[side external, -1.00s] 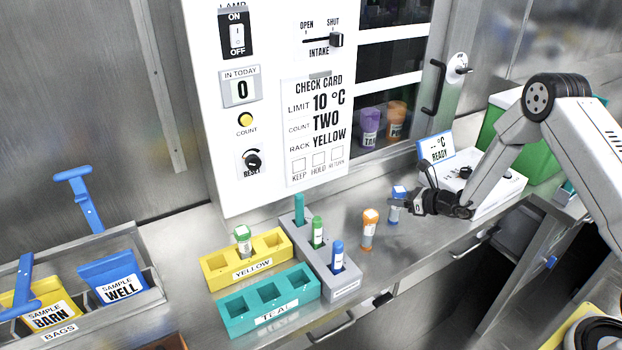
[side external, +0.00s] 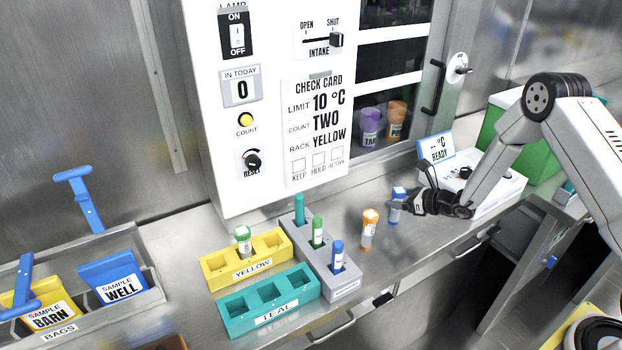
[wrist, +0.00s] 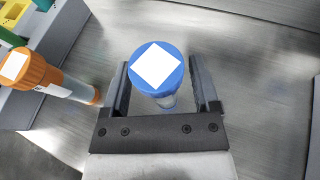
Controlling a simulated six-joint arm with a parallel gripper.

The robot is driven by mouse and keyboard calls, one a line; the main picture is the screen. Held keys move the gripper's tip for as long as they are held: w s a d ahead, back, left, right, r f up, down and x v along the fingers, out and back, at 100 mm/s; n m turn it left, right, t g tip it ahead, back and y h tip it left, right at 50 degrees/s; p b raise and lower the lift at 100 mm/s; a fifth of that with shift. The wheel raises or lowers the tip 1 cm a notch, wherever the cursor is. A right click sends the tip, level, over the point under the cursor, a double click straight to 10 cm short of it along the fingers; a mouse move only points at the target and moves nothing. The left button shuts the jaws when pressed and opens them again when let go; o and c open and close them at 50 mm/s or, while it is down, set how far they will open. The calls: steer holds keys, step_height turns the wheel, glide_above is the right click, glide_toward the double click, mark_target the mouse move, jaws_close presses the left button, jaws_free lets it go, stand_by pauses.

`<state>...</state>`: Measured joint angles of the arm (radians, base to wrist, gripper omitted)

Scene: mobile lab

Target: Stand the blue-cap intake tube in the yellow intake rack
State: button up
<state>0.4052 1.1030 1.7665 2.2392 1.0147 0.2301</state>
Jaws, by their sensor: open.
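The blue-cap intake tube (side external: 396,206) stands upright on the steel counter, right of an orange-cap tube. In the wrist view its blue cap with a white square label (wrist: 157,68) sits between my two fingers. My gripper (side external: 414,203) is open around the tube, and a gap shows on each side of the cap (wrist: 161,88). The yellow intake rack (side external: 222,279) stands at the left on the counter.
The orange-cap tube (side external: 369,230) stands close left of my gripper. A grey rack (side external: 347,286) holds several tubes between it and the yellow rack. An empty teal rack (side external: 240,321) is in front. A white device (side external: 500,190) stands behind my gripper.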

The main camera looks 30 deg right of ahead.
steer(key=v, duration=1.2)
steer(key=shift+a, duration=0.2)
